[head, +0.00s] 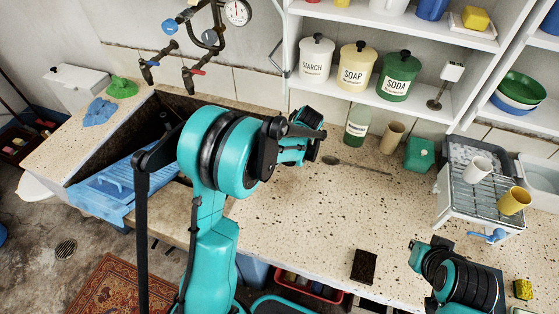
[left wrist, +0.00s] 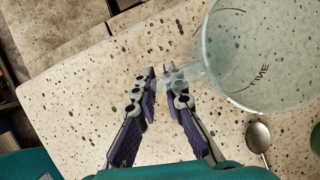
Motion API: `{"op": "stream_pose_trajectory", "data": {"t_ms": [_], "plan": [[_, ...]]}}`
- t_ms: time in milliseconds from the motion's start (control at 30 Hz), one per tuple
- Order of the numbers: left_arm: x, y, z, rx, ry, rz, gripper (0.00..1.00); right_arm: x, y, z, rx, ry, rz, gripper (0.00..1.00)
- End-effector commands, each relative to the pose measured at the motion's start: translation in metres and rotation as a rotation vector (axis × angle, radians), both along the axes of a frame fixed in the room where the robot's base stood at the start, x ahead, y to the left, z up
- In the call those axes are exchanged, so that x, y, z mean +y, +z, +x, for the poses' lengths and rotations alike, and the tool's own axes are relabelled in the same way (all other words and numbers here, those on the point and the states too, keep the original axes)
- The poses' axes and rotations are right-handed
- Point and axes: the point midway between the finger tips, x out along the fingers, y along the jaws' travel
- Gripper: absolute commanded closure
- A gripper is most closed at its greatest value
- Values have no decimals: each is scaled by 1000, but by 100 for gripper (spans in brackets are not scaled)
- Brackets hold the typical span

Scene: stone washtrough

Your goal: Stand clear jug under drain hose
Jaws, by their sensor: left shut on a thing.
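The clear jug (left wrist: 258,55) fills the upper right of the left wrist view, with dark lettering on its wall. My left gripper (left wrist: 165,80) is shut on its handle, with the jug body beyond the fingertips. In the head view my left gripper (head: 308,130) is over the back of the speckled counter; the jug is not clearly visible there, probably hidden by my arm. I cannot surely pick out a drain hose; a small blue spout-like piece (head: 487,236) sits at the dish rack's front. My right gripper (head: 434,252) is left of the rack's front, its fingers unclear.
A dish rack (head: 450,205) with two cups stands at the right. A spoon (head: 355,165), labelled green bottle (head: 357,125), tan cup (head: 392,137) and green box (head: 420,154) are at the back. A dark brown block (head: 364,266) lies in front. The middle counter is clear.

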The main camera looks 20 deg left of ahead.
Motion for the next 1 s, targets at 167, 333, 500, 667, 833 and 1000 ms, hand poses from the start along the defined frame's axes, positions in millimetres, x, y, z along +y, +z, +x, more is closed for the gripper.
{"op": "stream_pose_trajectory", "data": {"t_ms": [167,333,500,667,833,1000], "plan": [[0,-1,0,0,0,0,100,0,0,0,0,0,0,100],[0,-5,0,0,0,0,100,0,-3,0,0,0,0,100],[0,-4,0,0,0,0,69,0,-3,0,0,0,0,100],[0,-4,0,0,0,0,69,0,-3,0,0,0,0,100],[0,1,0,0,0,0,69,0,2,0,0,0,0,100],[-11,28,-2,1,-2,0,69,0,12,0,0,0,0,100]]}}
